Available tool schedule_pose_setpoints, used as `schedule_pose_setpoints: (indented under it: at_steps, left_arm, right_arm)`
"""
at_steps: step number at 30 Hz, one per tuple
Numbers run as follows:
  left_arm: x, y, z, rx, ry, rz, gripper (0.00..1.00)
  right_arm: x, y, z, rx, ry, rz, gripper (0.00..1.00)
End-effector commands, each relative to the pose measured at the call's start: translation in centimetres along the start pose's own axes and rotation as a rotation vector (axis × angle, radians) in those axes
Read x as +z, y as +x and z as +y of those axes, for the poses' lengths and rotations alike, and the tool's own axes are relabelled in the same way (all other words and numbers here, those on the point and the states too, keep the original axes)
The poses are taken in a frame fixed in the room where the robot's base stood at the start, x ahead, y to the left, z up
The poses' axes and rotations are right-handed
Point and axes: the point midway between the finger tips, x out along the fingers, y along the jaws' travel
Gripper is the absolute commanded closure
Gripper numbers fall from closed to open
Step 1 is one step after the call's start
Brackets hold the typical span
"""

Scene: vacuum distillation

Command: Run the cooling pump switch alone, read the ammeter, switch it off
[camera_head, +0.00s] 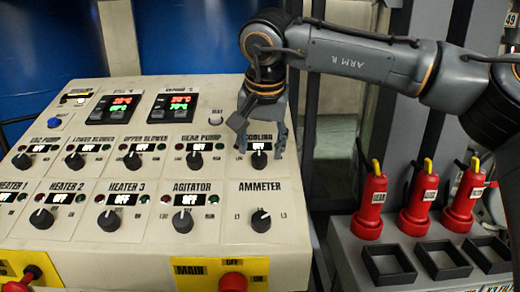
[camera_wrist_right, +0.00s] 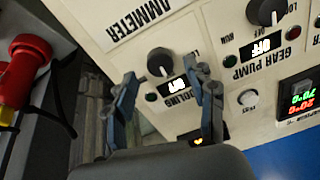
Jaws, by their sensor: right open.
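The cooling pump switch is a black knob (camera_head: 259,160) at the right end of the upper switch row; it also shows in the right wrist view (camera_wrist_right: 160,62). Its small white display (camera_wrist_right: 176,85) is partly covered, and I cannot read it surely. The ammeter selector (camera_head: 261,220) is a black knob below it, marked L1 to L3; its label (camera_wrist_right: 140,22) shows in the wrist view. No ammeter reading is visible. My right gripper (camera_head: 260,136) is open, its fingers spread around the cooling label and display, just above the knob. My left gripper is not in view.
Other knobs, such as the gear pump switch (camera_head: 195,160) to the left, show OFF. The red main switch (camera_head: 233,282) is at the bottom. Blue drums (camera_head: 210,35) stand behind.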

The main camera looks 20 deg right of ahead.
Motion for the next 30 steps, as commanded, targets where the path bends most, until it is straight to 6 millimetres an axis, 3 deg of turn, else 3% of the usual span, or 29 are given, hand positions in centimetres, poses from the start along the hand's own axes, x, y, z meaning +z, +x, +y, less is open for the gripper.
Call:
schedule_pose_setpoints:
  at_steps: [6, 16, 24, 30]
  left_arm:
    - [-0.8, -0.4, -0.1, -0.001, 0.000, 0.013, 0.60]
    - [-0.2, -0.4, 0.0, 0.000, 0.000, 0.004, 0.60]
    - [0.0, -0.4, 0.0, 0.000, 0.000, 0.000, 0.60]
    - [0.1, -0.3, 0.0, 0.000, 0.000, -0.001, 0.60]
  right_arm:
    - [0.0, 2.1, 0.0, 0.000, 0.000, -0.001, 0.45]
    - [0.0, 2.4, 0.0, -0.002, 0.001, 0.000, 0.45]
    - [0.0, 2.4, 0.0, -0.001, 0.001, 0.000, 0.99]
    - [0.0, 2.4, 0.0, -0.001, 0.008, 0.000, 0.99]
